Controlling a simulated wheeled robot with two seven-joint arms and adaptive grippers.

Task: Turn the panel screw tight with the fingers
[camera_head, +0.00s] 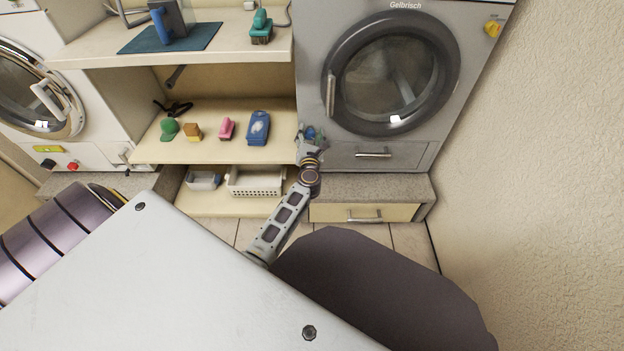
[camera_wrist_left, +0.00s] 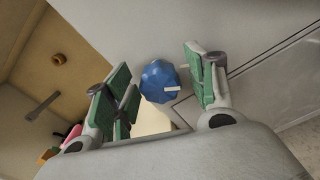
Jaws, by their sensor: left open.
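The panel screw (camera_wrist_left: 158,80) is a blue lobed knob with a white bar mark on the grey machine's front, seen in the left wrist view. My left gripper (camera_head: 312,136) is at the lower left corner of the grey dryer (camera_head: 312,70) in the head view. In the left wrist view its green-padded fingers (camera_wrist_left: 160,72) are open, one on each side of the knob. A gap shows between the knob and each finger, so they look apart from it. In the head view the gripper mostly hides the knob. My right gripper is not in view.
Left of the gripper, a shelf (camera_head: 210,152) holds a blue item (camera_head: 258,128), a pink brush (camera_head: 227,128) and other small things. A white basket (camera_head: 256,182) stands below. A drawer handle (camera_head: 373,153) sits right of the gripper. A wall (camera_head: 550,170) bounds the right.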

